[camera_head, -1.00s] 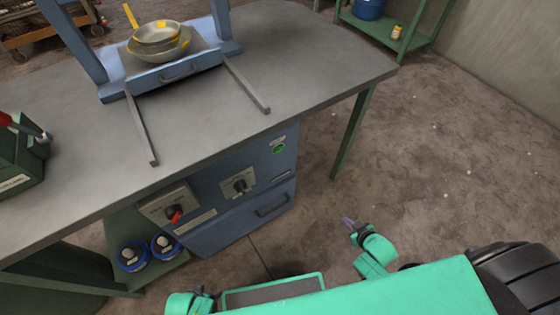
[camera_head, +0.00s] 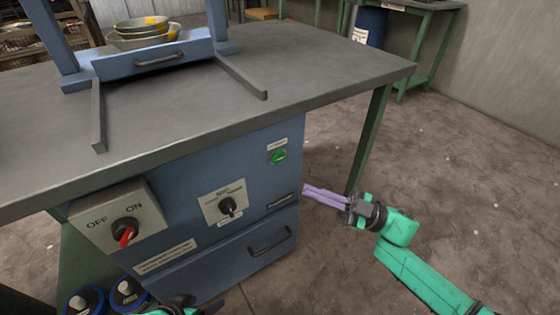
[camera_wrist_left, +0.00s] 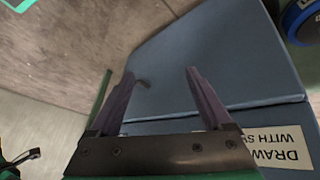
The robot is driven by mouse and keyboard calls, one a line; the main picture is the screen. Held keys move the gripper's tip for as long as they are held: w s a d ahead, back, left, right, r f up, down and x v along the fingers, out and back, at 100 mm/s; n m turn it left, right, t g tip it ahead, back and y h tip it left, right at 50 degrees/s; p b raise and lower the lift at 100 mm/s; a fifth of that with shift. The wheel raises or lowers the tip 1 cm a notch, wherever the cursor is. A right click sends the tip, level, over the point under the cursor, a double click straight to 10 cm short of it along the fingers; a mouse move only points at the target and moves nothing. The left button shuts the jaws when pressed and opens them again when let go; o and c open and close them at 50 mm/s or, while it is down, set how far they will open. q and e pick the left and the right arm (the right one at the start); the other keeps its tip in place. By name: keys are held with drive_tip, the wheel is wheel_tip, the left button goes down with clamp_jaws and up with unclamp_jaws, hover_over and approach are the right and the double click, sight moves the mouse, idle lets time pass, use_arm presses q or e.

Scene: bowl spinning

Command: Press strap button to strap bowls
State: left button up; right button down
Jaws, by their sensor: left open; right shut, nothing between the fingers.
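The green button (camera_head: 279,157) sits near the upper right corner of the blue cabinet front (camera_head: 185,190), under a small label too small to read. Stacked metal bowls (camera_head: 142,40) with yellow patches rest in the blue frame on the table. My right gripper (camera_head: 306,192) has its purple fingers together and empty, pointing left beside the cabinet's right edge, below and right of the button, apart from it in the picture. My left gripper (camera_wrist_left: 160,72) is open and empty in the left wrist view, before the blue cabinet. In the head view only part of it (camera_head: 180,303) shows at the bottom edge.
The cabinet also carries a red-handled OFF/ON switch (camera_head: 125,233), a black rotary knob (camera_head: 227,207) and a drawer handle (camera_head: 270,242). The grey tabletop (camera_head: 190,100) overhangs the cabinet. A green table leg (camera_head: 370,135) stands just behind my right gripper. Floor at right is clear.

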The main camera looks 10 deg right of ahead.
sight(279, 158)
use_arm(q)
drive_tip(key=w+d+f+n+t+h+b, duration=0.1)
drive_tip(key=d+f+t+h+b, duration=0.2)
drive_tip(key=d+f+t+b, duration=0.2)
drive_tip(key=d, duration=0.3)
drive_tip(key=shift+w+t, duration=0.25)
drive_tip(key=shift+t, duration=0.15)
use_arm(e)
drive_tip(key=w+a, duration=0.3)
drive_tip(key=w, duration=0.5)
drive_tip(key=shift+w+a, duration=0.1)
idle(0.8)
use_arm(q)
drive_tip(key=shift+f+b, duration=0.1)
drive_tip(key=shift+b, duration=0.2)
use_arm(e)
drive_tip(key=shift+w+a, duration=0.15)
drive_tip(key=shift+w, duration=0.25)
